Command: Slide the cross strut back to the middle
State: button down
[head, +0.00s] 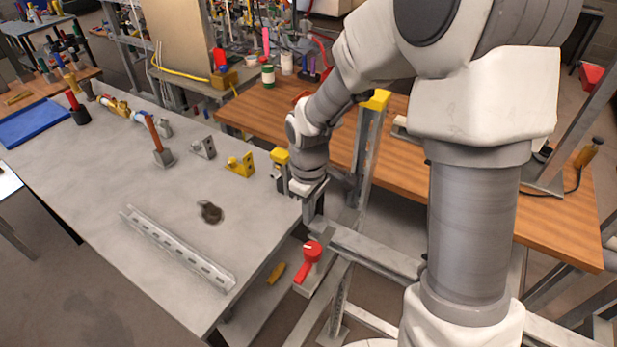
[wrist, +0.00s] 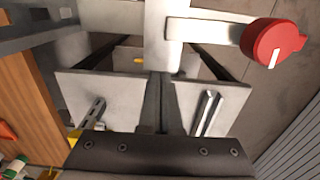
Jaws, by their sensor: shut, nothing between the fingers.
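My gripper (head: 309,202) is shut and empty, pointing down beside the right edge of the grey table. In the wrist view its dark fingers (wrist: 161,92) are together, with their tips close to a pale grey metal bar (wrist: 163,35). I cannot tell whether they touch it. A grey strut (head: 375,255) runs from below the gripper toward my arm's base and looks like the cross strut. I cannot tell for sure which bar is the cross strut. A red knob (head: 313,251) sits left of this strut; it also shows in the wrist view (wrist: 275,43).
An upright post with a yellow cap (head: 374,100) stands right of the gripper. The grey table (head: 90,190) carries a slotted rail (head: 178,248), yellow and grey brackets, and tools. A wooden bench (head: 390,165) lies behind. A lower shelf (head: 250,312) shows under the table edge.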

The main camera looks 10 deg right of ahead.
notch_tip(320, 180, up, 14)
jog(key=shift+r, duration=0.15)
jog(key=shift+s, duration=0.1)
